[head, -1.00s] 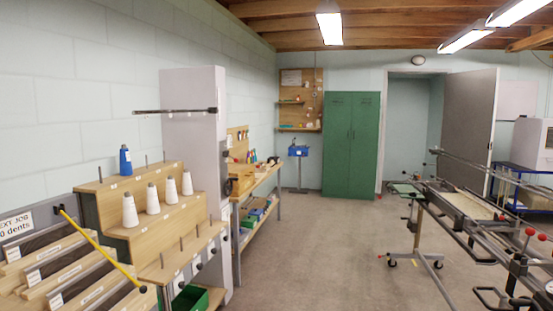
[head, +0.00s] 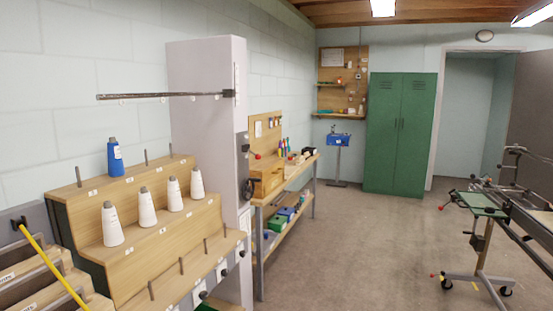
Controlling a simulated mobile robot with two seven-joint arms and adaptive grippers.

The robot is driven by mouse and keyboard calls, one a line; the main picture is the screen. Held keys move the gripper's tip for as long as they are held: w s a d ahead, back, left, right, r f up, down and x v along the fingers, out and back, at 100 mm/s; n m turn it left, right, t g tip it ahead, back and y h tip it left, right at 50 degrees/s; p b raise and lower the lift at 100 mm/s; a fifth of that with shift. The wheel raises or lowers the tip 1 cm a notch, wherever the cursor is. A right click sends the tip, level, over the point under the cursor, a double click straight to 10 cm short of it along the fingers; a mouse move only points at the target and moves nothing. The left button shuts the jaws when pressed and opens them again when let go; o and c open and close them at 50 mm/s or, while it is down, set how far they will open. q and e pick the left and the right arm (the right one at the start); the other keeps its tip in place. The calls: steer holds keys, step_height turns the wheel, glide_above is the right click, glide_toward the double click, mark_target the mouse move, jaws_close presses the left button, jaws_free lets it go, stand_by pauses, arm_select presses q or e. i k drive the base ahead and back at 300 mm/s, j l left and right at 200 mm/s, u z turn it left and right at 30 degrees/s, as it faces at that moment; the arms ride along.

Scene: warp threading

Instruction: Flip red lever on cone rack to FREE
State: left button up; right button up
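The cone rack (head: 150,215) is a stepped wooden stand at the left. Several white cones (head: 146,206) stand on its middle step and a blue cone (head: 115,157) on its top step. A small red knob (head: 257,156) sticks out to the right of a grey box on the tall pale column at the rack's right end. It looks like the end of a lever, but its setting and any lettering are too small to read. White plates with black knobs (head: 222,273) line the rack's lower right front. Neither gripper is in view.
A pale column (head: 207,130) with a dark horizontal bar (head: 160,96) stands behind the rack. A wooden workbench (head: 290,180), a blue box on a stand (head: 338,140) and a green cabinet (head: 399,135) lie beyond. A loom frame (head: 520,215) is at right. Open floor lies between.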

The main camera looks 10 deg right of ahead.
mark_target(257, 157)
steer(key=i+l, duration=0.2)
steer(key=i, duration=0.2)
steer(key=i+l, duration=0.2)
steer(key=i, duration=0.25)
steer(key=i+j+z, duration=0.1)
steer(key=i+z, duration=0.25)
steer(key=i, duration=1.75)
